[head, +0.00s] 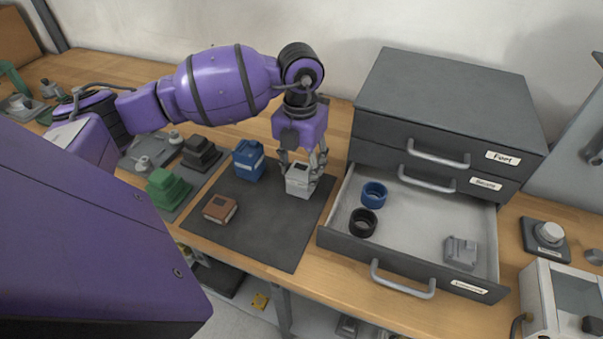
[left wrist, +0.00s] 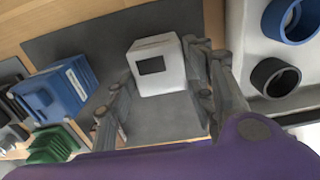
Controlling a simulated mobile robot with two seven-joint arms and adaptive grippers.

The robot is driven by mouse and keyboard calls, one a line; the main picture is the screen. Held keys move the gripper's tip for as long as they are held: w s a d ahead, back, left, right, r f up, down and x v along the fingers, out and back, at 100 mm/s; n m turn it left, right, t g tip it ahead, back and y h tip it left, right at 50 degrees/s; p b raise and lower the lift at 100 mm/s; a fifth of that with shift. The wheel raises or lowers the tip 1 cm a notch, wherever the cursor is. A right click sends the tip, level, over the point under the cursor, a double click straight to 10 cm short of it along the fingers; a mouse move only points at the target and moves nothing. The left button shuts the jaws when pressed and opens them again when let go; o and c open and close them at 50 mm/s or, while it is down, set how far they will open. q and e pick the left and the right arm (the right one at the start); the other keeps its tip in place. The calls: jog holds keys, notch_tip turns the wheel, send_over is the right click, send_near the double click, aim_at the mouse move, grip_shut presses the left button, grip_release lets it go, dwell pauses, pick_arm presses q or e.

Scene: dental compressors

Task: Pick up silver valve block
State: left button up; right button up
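A silver-grey block (head: 461,252) with a stepped shape lies in the open drawer, towards its front right; it looks like the valve block. My left gripper (head: 304,172) is well to the left of it, over the dark mat, pointing down. Its fingers are apart on either side of a whitish box with a dark window (head: 298,181). In the left wrist view this box (left wrist: 158,68) sits between the fingertips (left wrist: 160,75), with a gap visible on at least one side. Contact is hard to tell. My right gripper is not in view.
The open drawer (head: 407,267) also holds a blue ring (head: 374,194) and a black ring (head: 363,222). On the mat (head: 262,235) are a blue box (head: 249,160) and a brown block (head: 220,208). Green (head: 167,188) and black (head: 201,153) stepped blocks stand left.

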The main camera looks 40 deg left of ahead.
pick_arm(q)
jog(key=c, duration=0.8)
jog(key=shift+r, duration=0.1)
